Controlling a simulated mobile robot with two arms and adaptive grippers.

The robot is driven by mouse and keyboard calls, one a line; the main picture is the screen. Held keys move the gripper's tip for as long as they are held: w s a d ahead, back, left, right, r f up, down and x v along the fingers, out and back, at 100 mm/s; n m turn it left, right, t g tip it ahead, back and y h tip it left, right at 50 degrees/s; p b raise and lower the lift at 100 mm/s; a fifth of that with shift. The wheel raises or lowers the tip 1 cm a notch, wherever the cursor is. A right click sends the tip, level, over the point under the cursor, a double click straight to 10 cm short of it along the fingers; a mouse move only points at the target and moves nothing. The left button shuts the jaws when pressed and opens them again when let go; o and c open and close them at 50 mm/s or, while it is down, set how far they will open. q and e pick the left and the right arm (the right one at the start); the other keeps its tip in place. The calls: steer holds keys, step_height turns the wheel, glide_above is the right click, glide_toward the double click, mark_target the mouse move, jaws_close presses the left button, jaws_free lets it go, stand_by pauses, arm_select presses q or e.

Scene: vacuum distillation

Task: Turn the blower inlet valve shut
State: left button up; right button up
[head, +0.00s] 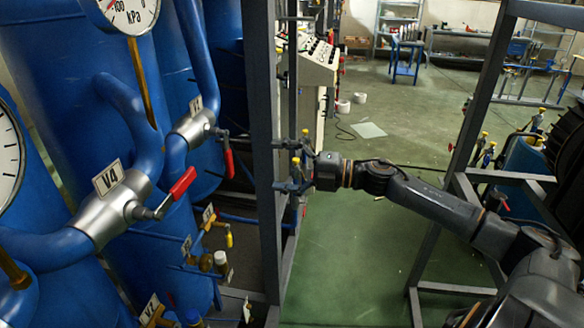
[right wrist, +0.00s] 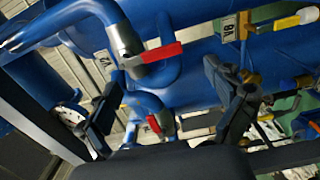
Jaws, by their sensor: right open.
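No visible tag says "blower inlet", so I cannot tell which valve it is. In the head view, a silver valve labelled V4 (head: 113,205) sits on a blue pipe with a red lever (head: 181,184). Behind it, another silver valve (head: 192,130) has a red lever (head: 229,163) hanging down. My right gripper (head: 288,170) is at the grey frame post, partly hidden by it, right of both levers and apart from them. In the right wrist view, the open, empty right gripper (right wrist: 160,78) faces a red lever (right wrist: 162,53) and a lower one (right wrist: 153,124). My left gripper is out of view.
A grey upright post (head: 265,150) stands between my right arm and the blue tanks (head: 60,75). Small yellow-handled valves (head: 229,240) sit low on the left. Gauges (head: 130,14) stand above the pipes. Green floor (head: 350,260) is clear below the arm.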

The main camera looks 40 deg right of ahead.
steer(key=v, duration=0.3)
steer(key=shift+s, duration=0.1)
stand_by(0.6)
